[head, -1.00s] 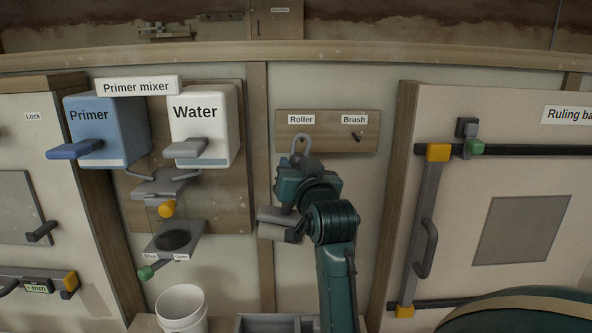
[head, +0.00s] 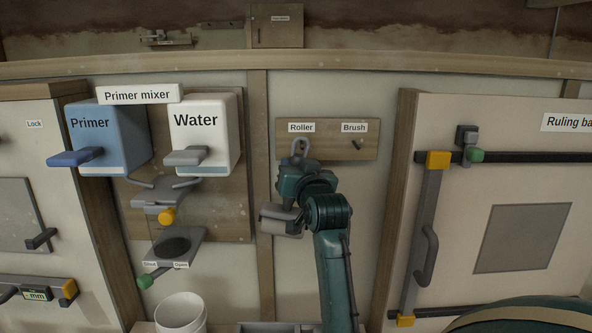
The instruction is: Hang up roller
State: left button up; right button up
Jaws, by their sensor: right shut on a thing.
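The wooden hook board (head: 328,123) on the wall carries a Roller label and a Brush label. The brush hook (head: 358,144) is bare. My right gripper (head: 288,190) is in front of the wall below the Roller label, shut on the roller. The roller's grey hanging loop (head: 300,147) sticks up above the gripper and overlaps the spot under the Roller label. The grey roller head (head: 283,220) shows below the gripper. The roller hook is hidden or too small to make out, so I cannot tell whether the loop is on it. My left gripper is out of view.
The primer mixer, with a blue Primer tank (head: 108,138) and a white Water tank (head: 203,135), is at the left. A white bucket (head: 181,314) stands below. A panel with a ruling bar (head: 428,225) is at the right. The wall around the hook board is clear.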

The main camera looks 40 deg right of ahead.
jog(key=shift+w+d+f, duration=0.4)
jog(key=shift+w+f, duration=0.05)
jog(key=shift+f, duration=0.05)
dwell(0.5)
jog(key=o, duration=1)
jog(key=shift+o, duration=0.2)
jog(key=shift+f, duration=0.1)
jog(key=shift+s+a+f, duration=0.1)
jog(key=shift+s+a, duration=0.05)
jog(key=shift+s, duration=0.15)
pick_arm(q)
jog(key=b, duration=0.2)
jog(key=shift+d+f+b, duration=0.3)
pick_arm(e)
jog(key=v, duration=1.2)
jog(key=shift+s, duration=0.2)
